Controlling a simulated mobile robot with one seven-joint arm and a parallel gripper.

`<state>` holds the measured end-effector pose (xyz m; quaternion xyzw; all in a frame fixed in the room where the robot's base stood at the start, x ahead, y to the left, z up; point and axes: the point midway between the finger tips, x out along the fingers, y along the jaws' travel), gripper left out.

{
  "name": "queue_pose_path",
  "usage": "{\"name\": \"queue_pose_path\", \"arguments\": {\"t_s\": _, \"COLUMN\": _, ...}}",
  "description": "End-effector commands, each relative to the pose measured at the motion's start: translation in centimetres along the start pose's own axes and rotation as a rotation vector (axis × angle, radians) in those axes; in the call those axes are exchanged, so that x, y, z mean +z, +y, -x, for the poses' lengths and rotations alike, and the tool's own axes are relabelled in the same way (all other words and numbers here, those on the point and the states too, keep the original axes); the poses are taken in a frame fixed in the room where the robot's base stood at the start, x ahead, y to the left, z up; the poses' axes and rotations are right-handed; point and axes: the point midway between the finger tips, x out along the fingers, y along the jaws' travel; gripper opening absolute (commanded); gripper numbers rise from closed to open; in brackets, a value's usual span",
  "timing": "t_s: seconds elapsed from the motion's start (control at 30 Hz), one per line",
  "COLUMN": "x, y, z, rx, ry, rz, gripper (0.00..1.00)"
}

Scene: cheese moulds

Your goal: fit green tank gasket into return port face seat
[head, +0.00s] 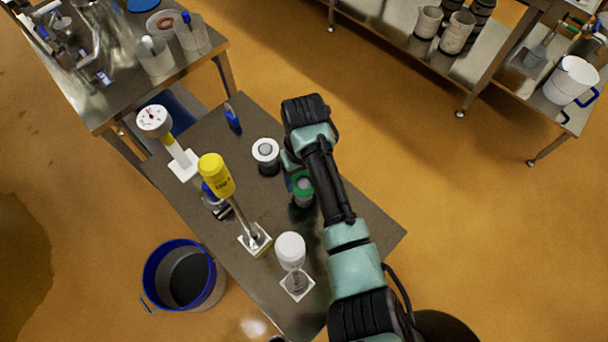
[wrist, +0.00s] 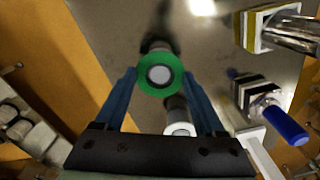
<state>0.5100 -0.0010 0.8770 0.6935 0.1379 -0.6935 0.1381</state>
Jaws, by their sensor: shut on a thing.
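The green tank gasket (wrist: 145,86) is a flat ring between the blue fingertips of my gripper (wrist: 161,76), which is shut on it. A pale grey round centre shows through its hole. In the head view the gasket (head: 303,180) lines up with the top of a short metallic cylinder (head: 302,201) on the bench; I cannot tell whether it touches or is seated. My gripper (head: 291,166) is partly hidden by my arm there. A second short cylinder with a white ring-shaped top (head: 265,147) stands to the left. No label shows which is the return port.
The grey bench (head: 340,243) also carries a yellow-capped upright (head: 216,175), a white-capped fitting (head: 290,248), a dial gauge (head: 153,121) and a blue object (head: 232,118). A blue-rimmed bucket (head: 183,276) stands on the floor. The bench's right front corner is clear.

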Motion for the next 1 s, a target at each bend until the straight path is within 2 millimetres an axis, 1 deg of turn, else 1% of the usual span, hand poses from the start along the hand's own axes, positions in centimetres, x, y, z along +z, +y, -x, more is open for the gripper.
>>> {"name": "queue_pose_path", "arguments": {"t_s": 0.17, "x": 0.0, "y": 0.0, "z": -0.7, "rx": 0.0, "ry": 0.0, "rz": -0.001, "gripper": 0.21}}
{"name": "queue_pose_path", "arguments": {"t_s": 0.2, "x": 0.0, "y": 0.0, "z": -0.7, "rx": 0.0, "ry": 0.0, "rz": -0.001, "gripper": 0.74}}
{"name": "queue_pose_path", "arguments": {"t_s": 0.33, "x": 0.0, "y": 0.0, "z": -0.6, "rx": 0.0, "ry": 0.0, "rz": -0.001, "gripper": 0.97}}
{"name": "queue_pose_path", "arguments": {"t_s": 0.37, "x": 0.0, "y": 0.0, "z": -0.6, "rx": 0.0, "ry": 0.0, "rz": -0.001, "gripper": 1.0}}
{"name": "queue_pose_path", "arguments": {"t_s": 0.77, "x": -0.1, "y": 0.2, "z": -0.3, "rx": 0.004, "ry": 0.002, "rz": -0.001, "gripper": 1.0}}
{"name": "queue_pose_path", "arguments": {"t_s": 0.97, "x": -0.4, "y": -0.5, "z": 4.2, "rx": 0.001, "ry": 0.007, "rz": 0.004, "gripper": 1.0}}
{"name": "queue_pose_path", "arguments": {"t_s": 1.0, "x": -0.5, "y": -0.7, "z": 5.2, "rx": 0.001, "ry": 0.007, "rz": 0.005, "gripper": 1.0}}
